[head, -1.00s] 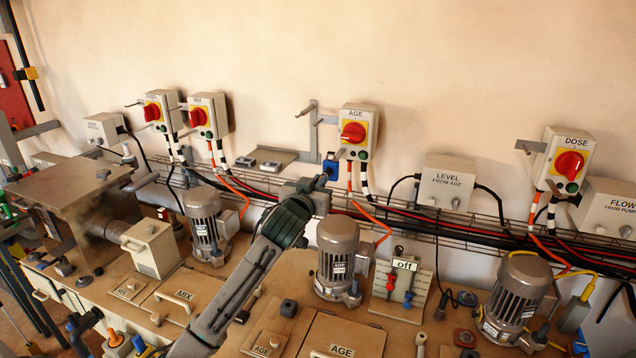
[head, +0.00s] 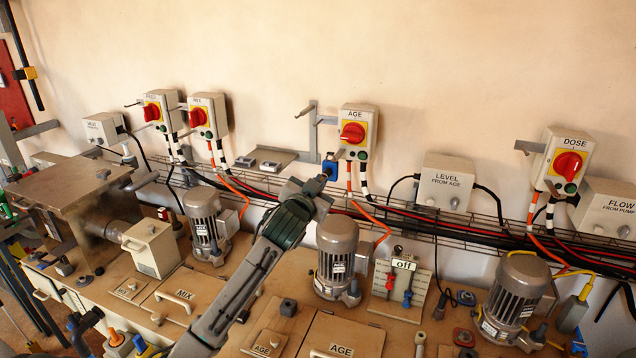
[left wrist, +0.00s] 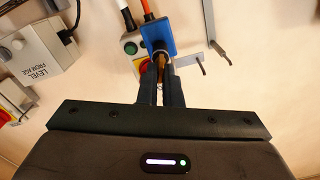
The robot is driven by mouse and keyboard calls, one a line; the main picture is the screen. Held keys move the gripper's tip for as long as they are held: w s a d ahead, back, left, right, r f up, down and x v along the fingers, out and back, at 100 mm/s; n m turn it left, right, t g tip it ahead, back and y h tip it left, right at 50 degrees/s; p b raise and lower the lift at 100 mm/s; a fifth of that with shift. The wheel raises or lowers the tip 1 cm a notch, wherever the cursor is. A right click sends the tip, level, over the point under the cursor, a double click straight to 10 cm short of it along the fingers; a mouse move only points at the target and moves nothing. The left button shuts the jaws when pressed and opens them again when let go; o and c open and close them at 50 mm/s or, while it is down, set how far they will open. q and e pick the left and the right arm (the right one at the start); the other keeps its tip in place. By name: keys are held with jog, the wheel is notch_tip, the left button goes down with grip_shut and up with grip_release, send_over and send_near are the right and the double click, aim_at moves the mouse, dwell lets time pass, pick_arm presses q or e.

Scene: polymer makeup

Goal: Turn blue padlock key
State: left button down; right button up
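The blue padlock (head: 330,169) hangs at the lower left of the AGE switch box (head: 355,130) on the wall. It is also in the left wrist view (left wrist: 158,35), straight ahead of the fingers. A small brass-coloured key (left wrist: 160,60) sticks out of the padlock towards me. My left gripper (head: 322,180) is right at the padlock. In the left wrist view its two fingers (left wrist: 160,66) are close together with the key between their tips, and they look shut on it. The fingers partly hide the key. My right gripper is not in view.
Hooks on a grey wall bracket (head: 313,118) stand left of the AGE box. Cables and a wire tray (head: 400,222) run below it. Motors, including one under my arm's right side (head: 337,250), stand on the bench. The wall above is clear.

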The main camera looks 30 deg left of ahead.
pick_arm(q)
jog(key=m, duration=1.1)
jog(key=shift+d+f, duration=0.2)
jog(key=shift+f, duration=0.05)
dwell(0.5)
jog(key=c, duration=1.6)
grip_release()
